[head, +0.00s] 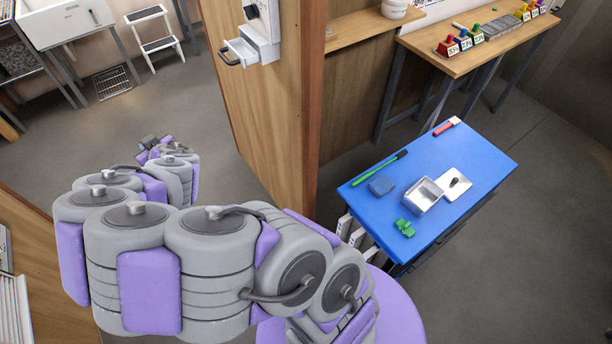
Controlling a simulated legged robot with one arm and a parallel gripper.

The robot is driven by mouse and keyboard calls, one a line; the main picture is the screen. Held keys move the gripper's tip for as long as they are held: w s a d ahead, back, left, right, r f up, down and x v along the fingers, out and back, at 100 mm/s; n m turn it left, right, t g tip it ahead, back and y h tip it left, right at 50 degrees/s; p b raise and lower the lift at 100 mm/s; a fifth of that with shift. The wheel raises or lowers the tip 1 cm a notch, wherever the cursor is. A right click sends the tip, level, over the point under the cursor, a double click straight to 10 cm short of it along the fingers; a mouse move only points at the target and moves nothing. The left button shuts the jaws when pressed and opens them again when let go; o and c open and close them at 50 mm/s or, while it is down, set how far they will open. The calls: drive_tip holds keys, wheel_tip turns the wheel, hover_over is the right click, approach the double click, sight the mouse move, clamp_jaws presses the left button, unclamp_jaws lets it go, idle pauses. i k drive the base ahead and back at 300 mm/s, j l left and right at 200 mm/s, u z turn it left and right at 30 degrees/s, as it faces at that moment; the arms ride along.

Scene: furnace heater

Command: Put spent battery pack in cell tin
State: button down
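An open silver metal tin (424,196) sits on the blue tabletop (480,150), with a flat pale lid-like plate (452,188) bearing a small dark knob beside it. I take it for the cell tin. A small blue-grey block (381,186) lies left of the tin; I cannot tell whether it is the battery pack. A white box (262,40) on the wooden panel has a drawer-like part (240,52) sticking out with a dark handle. My gripper (152,141) is far left of the table, over the floor. Its fingers are small and partly hidden by my arm.
A green pen-like tool (380,168), a green clip-like piece (405,228) and a red-and-white item (447,126) lie on the blue table. The wooden panel (262,110) stands between my gripper and the table. A white step stool (156,42) stands at the back.

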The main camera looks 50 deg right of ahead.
sight(422, 200)
drive_tip(key=k+z, duration=0.7)
drive_tip(key=z, duration=0.5)
